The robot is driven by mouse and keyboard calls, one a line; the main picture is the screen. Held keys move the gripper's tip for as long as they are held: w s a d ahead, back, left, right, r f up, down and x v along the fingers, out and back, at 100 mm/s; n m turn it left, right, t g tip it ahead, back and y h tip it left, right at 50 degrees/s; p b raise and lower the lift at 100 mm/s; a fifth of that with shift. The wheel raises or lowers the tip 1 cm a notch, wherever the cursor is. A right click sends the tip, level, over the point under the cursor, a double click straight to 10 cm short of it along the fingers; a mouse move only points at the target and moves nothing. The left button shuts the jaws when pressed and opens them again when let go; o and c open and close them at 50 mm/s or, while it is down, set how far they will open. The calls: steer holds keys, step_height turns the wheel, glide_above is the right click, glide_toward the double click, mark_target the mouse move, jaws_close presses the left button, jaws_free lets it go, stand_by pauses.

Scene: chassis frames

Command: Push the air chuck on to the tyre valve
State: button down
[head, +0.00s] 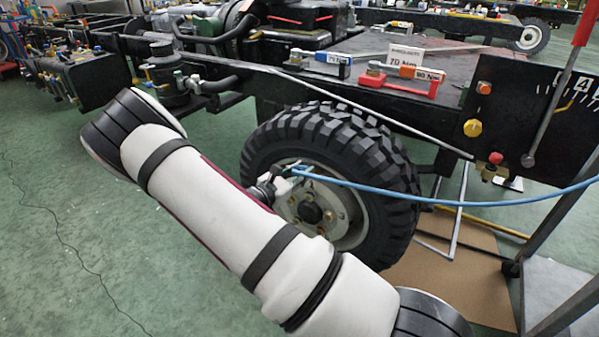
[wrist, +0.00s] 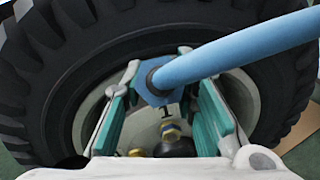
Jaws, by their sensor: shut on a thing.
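The tyre (head: 370,160) is a chunky black one on a pale wheel (head: 345,215) under the chassis; it also fills the wrist view (wrist: 40,80). My gripper (head: 290,174) is at the upper left of the wheel face. In the wrist view its teal-padded fingers (wrist: 160,78) are shut on the blue air chuck (wrist: 154,95), whose light-blue hose (wrist: 235,48) runs to the upper right. The tyre valve cannot be made out, so I cannot tell whether the chuck touches it.
Brass-coloured nuts (wrist: 171,131) show on the wheel below the chuck. The blue hose (head: 450,202) crosses in front of the tyre to the right. The black chassis rail (head: 350,108) runs above the tyre. A trolley (head: 560,285) stands at right; green floor is open at left.

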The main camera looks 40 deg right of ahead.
steer(key=shift+w+d+f, duration=0.1)
steer(key=shift+d+f, duration=0.2)
steer(key=shift+d, duration=0.1)
steer(key=c, duration=1.2)
jaws_free()
steer(key=v, duration=1.2)
